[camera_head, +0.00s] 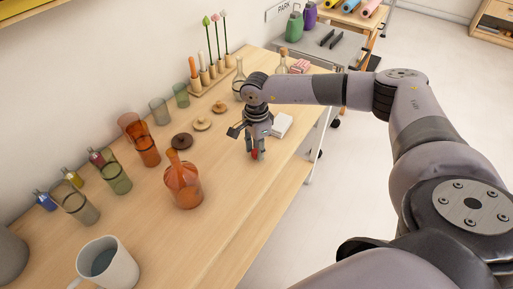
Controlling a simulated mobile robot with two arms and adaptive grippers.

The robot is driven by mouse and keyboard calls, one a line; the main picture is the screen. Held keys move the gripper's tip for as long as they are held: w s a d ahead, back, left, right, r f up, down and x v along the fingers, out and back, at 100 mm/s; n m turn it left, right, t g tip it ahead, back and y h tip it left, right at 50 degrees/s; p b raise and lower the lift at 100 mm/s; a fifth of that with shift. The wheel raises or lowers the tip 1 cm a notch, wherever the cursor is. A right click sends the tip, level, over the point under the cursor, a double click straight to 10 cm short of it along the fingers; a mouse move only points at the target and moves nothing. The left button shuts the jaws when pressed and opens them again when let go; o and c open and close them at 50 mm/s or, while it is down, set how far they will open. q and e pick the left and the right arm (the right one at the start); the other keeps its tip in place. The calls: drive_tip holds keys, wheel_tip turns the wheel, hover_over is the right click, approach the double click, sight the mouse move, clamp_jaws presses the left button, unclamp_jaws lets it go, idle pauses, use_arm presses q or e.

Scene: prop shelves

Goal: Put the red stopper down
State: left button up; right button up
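The red stopper (255,154) is small and shows at the tips of my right gripper (257,150). The gripper points down over the wooden table, towards its right edge, with the fingers closed around the stopper. The stopper is at or just above the table top; I cannot tell whether it touches. The wrist hides part of the table behind it. My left gripper does not show.
An orange bottle (183,183) stands left of the gripper on the wooden table (215,235). A white block (281,125) lies close behind the gripper. The table's front right is clear.

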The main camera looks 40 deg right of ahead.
sight(256, 150)
drive_tip(key=shift+o, duration=0.8)
drive_tip(key=shift+r, duration=0.3)
drive_tip(key=shift+w+r, duration=0.1)
drive_tip(key=shift+r, duration=0.3)
wheel_tip(256, 150, up, 11)
drive_tip(key=b, duration=0.2)
drive_tip(key=shift+b, duration=0.35)
